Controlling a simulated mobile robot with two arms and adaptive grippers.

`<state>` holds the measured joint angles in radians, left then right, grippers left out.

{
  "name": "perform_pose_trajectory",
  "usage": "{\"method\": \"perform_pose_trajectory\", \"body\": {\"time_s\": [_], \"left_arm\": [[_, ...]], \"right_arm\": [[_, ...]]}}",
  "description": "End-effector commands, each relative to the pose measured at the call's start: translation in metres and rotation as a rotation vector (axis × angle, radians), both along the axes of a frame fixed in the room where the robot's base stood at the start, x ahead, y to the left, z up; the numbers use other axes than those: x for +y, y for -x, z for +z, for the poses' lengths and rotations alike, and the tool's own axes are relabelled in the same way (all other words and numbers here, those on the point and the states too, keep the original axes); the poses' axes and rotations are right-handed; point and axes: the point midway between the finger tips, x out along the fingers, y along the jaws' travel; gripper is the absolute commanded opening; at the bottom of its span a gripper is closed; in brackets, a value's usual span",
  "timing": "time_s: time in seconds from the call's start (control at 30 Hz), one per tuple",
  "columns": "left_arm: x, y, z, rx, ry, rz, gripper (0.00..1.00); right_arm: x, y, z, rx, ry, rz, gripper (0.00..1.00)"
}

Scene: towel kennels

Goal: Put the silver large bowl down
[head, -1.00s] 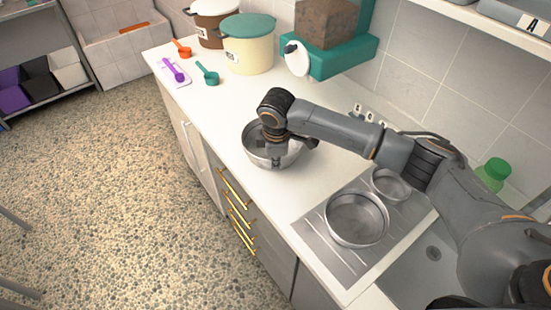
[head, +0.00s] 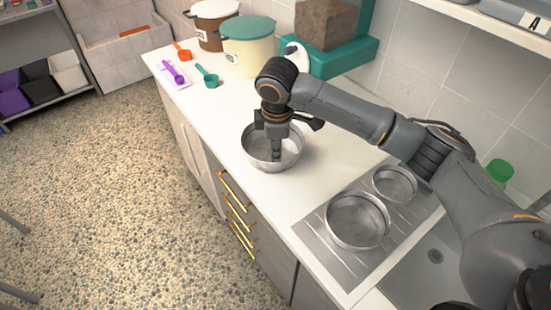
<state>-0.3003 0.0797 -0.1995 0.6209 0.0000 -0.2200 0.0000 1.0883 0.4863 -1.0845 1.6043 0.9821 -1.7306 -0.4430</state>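The silver large bowl (head: 287,160) stands upright on the white countertop (head: 225,110), left of the drainer area. My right gripper (head: 276,155) comes down over the bowl from above, with its fingertip end inside the bowl's opening in this view. The fingers line up with the camera, so I cannot tell whether they are open or shut. The gripper hides part of the bowl's inside and back rim. No grip on the bowl's rim is visible. My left gripper is not in view.
Two round silver pans (head: 357,221) (head: 394,183) sit on the metal drainer to the right. Scoops in purple (head: 174,72), teal (head: 207,76) and orange (head: 181,50) lie at the far left, near lidded bins (head: 248,50). Counter space around the bowl is clear.

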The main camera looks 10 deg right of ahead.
Motion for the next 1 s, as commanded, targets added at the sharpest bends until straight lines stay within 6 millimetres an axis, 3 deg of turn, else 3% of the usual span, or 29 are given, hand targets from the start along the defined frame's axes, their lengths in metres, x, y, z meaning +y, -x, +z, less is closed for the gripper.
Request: {"method": "perform_pose_trajectory", "body": {"time_s": [0.1, 0.3, 1.0], "left_arm": [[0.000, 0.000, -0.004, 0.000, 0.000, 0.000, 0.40], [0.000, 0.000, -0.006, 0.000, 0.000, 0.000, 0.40], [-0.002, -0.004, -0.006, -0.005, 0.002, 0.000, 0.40]], "right_arm": [[0.001, 0.003, 0.021, -0.003, 0.000, 0.000, 0.28], [0.001, 0.007, 0.042, 0.000, 0.000, 0.000, 0.28], [0.001, 0.008, 0.045, 0.001, 0.000, 0.000, 0.28]]}}
